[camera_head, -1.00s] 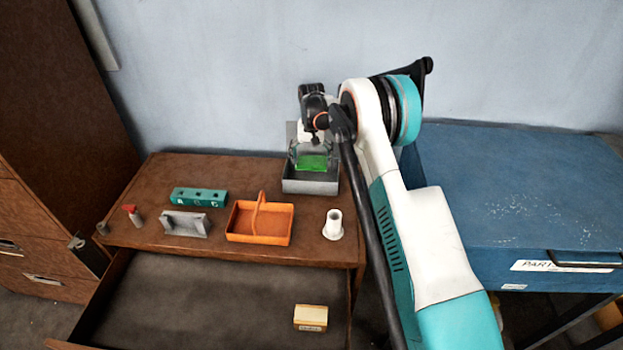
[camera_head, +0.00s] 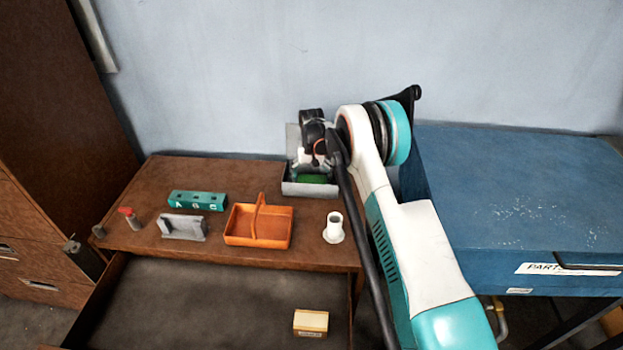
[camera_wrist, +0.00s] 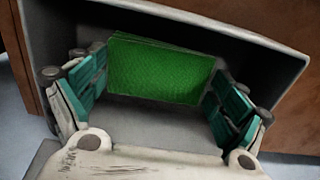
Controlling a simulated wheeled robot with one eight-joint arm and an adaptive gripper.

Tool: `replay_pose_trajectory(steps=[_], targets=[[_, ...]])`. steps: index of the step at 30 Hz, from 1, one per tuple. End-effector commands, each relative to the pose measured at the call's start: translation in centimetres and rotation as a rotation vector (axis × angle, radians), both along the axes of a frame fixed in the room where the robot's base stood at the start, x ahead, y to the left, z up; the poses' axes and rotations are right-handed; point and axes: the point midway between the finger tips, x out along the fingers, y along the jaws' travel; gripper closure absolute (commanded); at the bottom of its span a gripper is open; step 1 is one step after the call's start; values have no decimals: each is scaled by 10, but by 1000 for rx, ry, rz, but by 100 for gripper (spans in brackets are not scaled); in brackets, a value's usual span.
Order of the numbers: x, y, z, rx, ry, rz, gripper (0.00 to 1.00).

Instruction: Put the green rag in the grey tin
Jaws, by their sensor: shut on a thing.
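The green rag (camera_wrist: 160,70) is a flat folded piece between the two fingers of my gripper (camera_wrist: 160,88) in the wrist view. My gripper is shut on it and points down inside the grey tin (camera_wrist: 285,62). In the head view the rag (camera_head: 314,179) shows below my gripper (camera_head: 313,171), within the walls of the tin (camera_head: 310,189). The tin stands at the back right of the brown desk with its lid raised. I cannot tell whether the rag touches the tin's floor.
An orange basket with a handle (camera_head: 258,225), a white flanged tube (camera_head: 334,228), a grey bracket (camera_head: 183,226) and a green lettered block (camera_head: 197,200) stand on the desk. An open drawer (camera_head: 215,300) holds a tan box (camera_head: 310,322). A blue cabinet (camera_head: 520,200) is at right.

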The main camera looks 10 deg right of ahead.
Motion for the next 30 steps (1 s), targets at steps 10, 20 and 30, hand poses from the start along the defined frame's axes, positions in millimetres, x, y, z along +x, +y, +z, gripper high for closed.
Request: replay_pose_trajectory(steps=[10,20,30], targets=[[0,0,-2,0,0,0,0],[0,0,8,0,0,0,0],[0,0,76,0,0,0,0]])
